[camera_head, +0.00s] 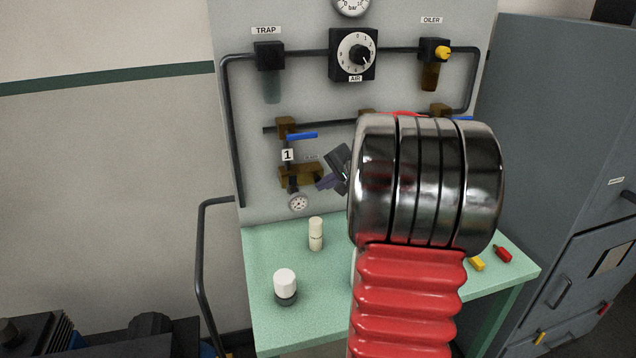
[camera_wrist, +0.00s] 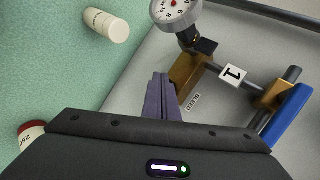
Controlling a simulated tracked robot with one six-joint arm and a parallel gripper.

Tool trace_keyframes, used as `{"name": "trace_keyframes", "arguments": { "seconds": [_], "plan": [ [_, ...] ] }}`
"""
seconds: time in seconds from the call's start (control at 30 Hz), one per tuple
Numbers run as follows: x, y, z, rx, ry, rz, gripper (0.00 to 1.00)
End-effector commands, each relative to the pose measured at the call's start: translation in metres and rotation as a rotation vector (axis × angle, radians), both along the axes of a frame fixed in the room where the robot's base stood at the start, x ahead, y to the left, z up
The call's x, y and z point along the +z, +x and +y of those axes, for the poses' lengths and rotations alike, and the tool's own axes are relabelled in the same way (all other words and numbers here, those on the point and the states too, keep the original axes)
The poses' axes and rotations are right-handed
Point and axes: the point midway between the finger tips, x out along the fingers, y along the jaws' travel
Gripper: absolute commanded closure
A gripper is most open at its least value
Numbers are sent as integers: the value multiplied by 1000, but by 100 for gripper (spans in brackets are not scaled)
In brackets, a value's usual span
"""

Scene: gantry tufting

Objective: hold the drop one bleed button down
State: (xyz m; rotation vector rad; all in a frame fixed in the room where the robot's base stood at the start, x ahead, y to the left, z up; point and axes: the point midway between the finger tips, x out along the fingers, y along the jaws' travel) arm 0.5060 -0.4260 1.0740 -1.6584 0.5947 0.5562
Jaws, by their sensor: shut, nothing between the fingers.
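Drop one carries a number 1 tag (camera_head: 287,155) on the grey panel, with a brass block (camera_head: 290,174) and a small round gauge (camera_head: 298,202) below it. In the wrist view the brass block (camera_wrist: 186,80) has a BLEED label (camera_wrist: 194,102) beside it. My gripper (camera_head: 322,184) is shut and empty, its purple fingertips at the right end of the block. In the wrist view the shut fingers (camera_wrist: 160,84) stand close to the block's left side. I cannot make out the bleed button or tell whether the fingers touch it.
A blue valve lever (camera_head: 301,135) is above the block, and the gauge (camera_wrist: 175,12) lies close beyond the fingers. A cream bottle (camera_head: 316,234) and a white-capped jar (camera_head: 285,286) stand on the green table (camera_head: 262,250). My arm hides the panel's right part.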

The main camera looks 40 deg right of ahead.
Motion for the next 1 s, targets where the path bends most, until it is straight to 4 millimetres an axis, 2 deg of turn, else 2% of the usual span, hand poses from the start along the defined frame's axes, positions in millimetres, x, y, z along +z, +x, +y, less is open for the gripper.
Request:
{"name": "trace_keyframes", "arguments": {
  "seconds": [0.27, 0.67, 1.0],
  "plan": [
    [0, -10, 5, 0, 0, 0, 100],
    [0, -11, 6, 0, 0, 0, 100],
    [0, -30, 16, 1, -1, 0, 100]
  ]
}}
